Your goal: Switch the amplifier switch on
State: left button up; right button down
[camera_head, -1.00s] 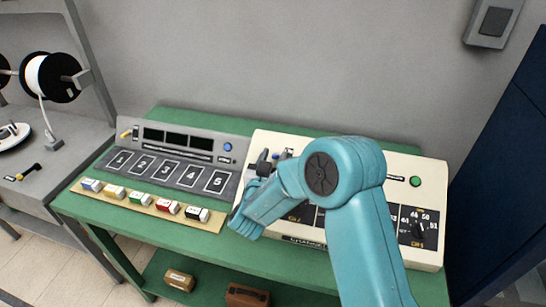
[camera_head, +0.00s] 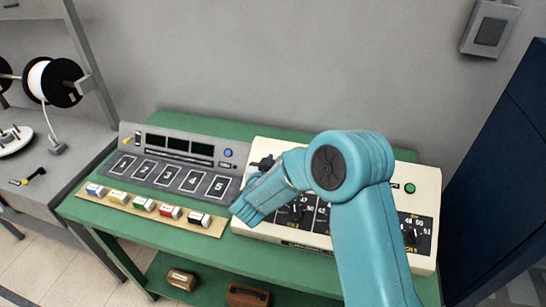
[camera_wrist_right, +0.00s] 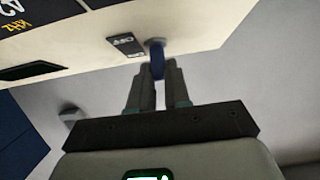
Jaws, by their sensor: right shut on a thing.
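The amplifier is the cream panel (camera_head: 420,265) with dark dials on the right half of the green table. In the right wrist view its cream edge shows with a black ON/OFF label (camera_wrist_right: 125,45). Beside the label a blue switch lever (camera_wrist_right: 157,62) sticks out from the panel. My right gripper (camera_wrist_right: 156,78) is shut on this lever, one finger on each side. My left gripper is not in view.
A grey console (camera_head: 165,185) with numbered plates stands left of the amplifier. Several coloured blocks lie on a tan strip (camera_head: 140,211) before it. A green lamp (camera_head: 409,188) is on the panel's right. A grey wall box (camera_head: 489,30) hangs at upper right.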

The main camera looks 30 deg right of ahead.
jog(key=shift+w+d+r+g+y+p, duration=0.15)
jog(key=shift+r+g+y+p, duration=0.1)
jog(key=shift+r+y+p, duration=0.25)
jog(key=shift+w+d+r+g+y+p, duration=0.1)
jog(key=shift+r+g+y+p, duration=0.15)
jog(key=shift+p, duration=0.4)
jog(key=shift+w+d+g+y+p, duration=0.1)
jog(key=shift+d+g+y+p, duration=0.05)
jog(key=shift+g+y+p, duration=0.2)
jog(key=shift+w+d+g+y, duration=0.2)
jog(key=shift+w+g+y, duration=0.05)
jog(key=shift+g+y, duration=0.25)
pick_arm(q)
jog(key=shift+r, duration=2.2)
pick_arm(e)
jog(key=shift+w+d+r+g+y, duration=0.1)
jog(key=shift+w+d+g+y, duration=0.15)
jog(key=shift+g+y, duration=0.25)
jog(key=shift+w+d+g+y, duration=0.1)
jog(key=shift+d+g+y, duration=0.1)
jog(key=shift+g+y, duration=0.3)
jog(key=shift+r+y, duration=0.1)
jog(key=shift+y, duration=0.2)
jog(key=c, duration=1.1)
grip_release()
